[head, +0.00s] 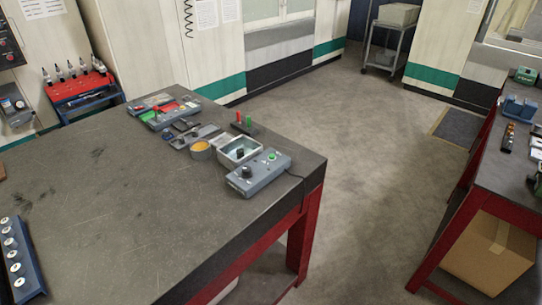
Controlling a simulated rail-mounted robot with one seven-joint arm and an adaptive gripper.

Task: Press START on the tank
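A small tank with an open, pale metal basin (226,157) stands near the far right corner of the dark table. A grey-blue control box (262,178) sits at its near side; I cannot tell if the two are one unit. A black knob (246,172) is at the left of the box top, and a round green button (272,157) is at its right. Any lettering is too small to read. My gripper is not in view, and nothing covers the button.
A cup with orange contents (201,150), red and green upright pegs (244,121) and another grey control box (170,117) crowd the tank's left and far sides. A blue rack (17,262) lies at the left edge. The table's middle (130,215) is clear.

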